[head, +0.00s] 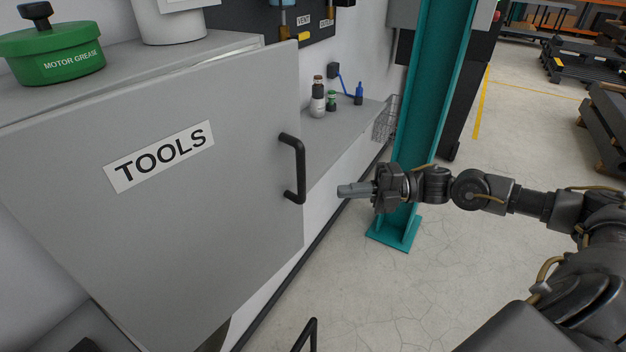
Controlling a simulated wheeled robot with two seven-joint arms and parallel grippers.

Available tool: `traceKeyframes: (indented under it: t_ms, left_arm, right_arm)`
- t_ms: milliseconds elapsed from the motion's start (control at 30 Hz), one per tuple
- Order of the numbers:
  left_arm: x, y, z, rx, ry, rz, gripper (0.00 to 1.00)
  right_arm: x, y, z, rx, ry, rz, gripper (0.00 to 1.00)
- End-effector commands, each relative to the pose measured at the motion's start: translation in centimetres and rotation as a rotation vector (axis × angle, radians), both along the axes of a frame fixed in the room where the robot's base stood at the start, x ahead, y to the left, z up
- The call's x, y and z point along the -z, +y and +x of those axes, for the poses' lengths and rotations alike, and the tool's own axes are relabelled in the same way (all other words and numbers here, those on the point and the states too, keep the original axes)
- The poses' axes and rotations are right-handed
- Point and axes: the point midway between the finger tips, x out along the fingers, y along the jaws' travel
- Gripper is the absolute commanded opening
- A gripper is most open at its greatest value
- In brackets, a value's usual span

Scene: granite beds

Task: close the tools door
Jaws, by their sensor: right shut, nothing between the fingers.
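The grey tools door (190,235) fills the left half of the head view, with a white label reading TOOLS. It stands partly open, its right edge swung out from the cabinet (150,62) behind it. Its black bar handle (298,168) is near the right edge. My right gripper (342,191) is shut and empty, pointing left, a short way to the right of the handle and apart from it in the picture. My left gripper is not in view.
A green motor grease tin (55,58) and a white container stand on the cabinet top. A shelf (345,125) with small bottles is behind the door. A teal column (428,120) rises just behind my right gripper. Bare floor (400,300) lies below my right arm.

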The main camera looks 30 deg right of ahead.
Motion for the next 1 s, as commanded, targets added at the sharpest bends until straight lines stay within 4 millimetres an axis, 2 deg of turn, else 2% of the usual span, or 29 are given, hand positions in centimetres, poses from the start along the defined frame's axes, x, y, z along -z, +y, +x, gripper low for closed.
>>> traceKeyframes:
  t_ms: [33, 267, 500, 1000]
  left_arm:
    - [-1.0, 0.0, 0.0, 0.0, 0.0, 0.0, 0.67]
    - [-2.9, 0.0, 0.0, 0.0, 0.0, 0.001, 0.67]
    - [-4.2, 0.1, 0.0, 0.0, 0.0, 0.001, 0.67]
    - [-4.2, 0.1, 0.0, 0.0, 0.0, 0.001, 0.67]
  right_arm:
    - [-0.8, 1.2, 0.5, -0.002, -0.006, 0.006, 0.0]
    - [-0.6, 5.1, 2.4, 0.0, -0.003, 0.003, 0.0]
    - [-0.3, 6.0, 5.2, 0.002, -0.001, 0.001, 0.0]
    - [0.0, 6.2, 5.8, 0.002, -0.001, -0.001, 0.0]
